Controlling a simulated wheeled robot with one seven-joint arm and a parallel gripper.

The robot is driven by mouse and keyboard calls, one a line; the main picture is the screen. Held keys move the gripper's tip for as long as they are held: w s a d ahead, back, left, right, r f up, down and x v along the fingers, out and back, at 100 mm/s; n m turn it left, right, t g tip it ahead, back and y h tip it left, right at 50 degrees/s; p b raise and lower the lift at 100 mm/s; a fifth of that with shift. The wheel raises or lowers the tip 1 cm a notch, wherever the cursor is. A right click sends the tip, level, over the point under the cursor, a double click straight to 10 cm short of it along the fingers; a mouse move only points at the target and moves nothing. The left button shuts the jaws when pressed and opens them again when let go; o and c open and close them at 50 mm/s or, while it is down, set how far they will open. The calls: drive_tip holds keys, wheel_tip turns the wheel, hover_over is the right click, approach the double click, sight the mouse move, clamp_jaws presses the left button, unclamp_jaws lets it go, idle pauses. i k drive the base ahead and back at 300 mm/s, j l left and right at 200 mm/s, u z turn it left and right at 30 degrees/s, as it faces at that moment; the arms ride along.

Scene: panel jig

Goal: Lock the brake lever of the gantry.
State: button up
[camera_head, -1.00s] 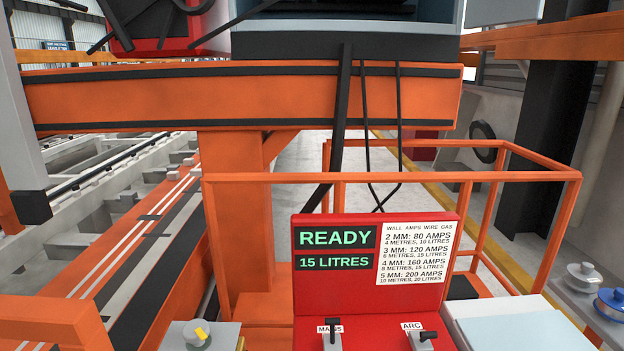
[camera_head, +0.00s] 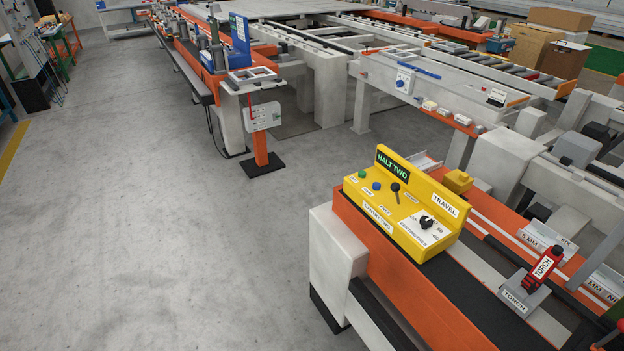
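A yellow control box (camera_head: 408,205) marked "TRAVEL" sits on the orange and black rail bed in the camera_head view, right of centre. Its dark display (camera_head: 391,163) reads "HALT TWO" in green. A black lever with a round knob (camera_head: 396,188) stands up from the box top; the small labels beside it are too small to read surely, so I cannot tell its setting. Left of it are a green button (camera_head: 362,174) and a blue button (camera_head: 377,186). A black dial (camera_head: 426,222) sits on a white scale to the right. My gripper is not in view.
A red torch (camera_head: 541,270) stands in a grey holder on the rail bed at right. A pale block (camera_head: 335,250) ends the rail bed below the box. Open grey floor (camera_head: 200,240) lies to the left. A post-mounted grey panel (camera_head: 262,116) stands farther back.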

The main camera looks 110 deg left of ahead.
sight(395, 187)
drive_tip(key=l+u, duration=0.15)
drive_tip(key=u, duration=2.95)
drive_tip(key=i+j+u, duration=0.35)
drive_tip(key=i, duration=0.65)
drive_tip(key=i+u, duration=0.4)
drive_tip(key=i, duration=0.6)
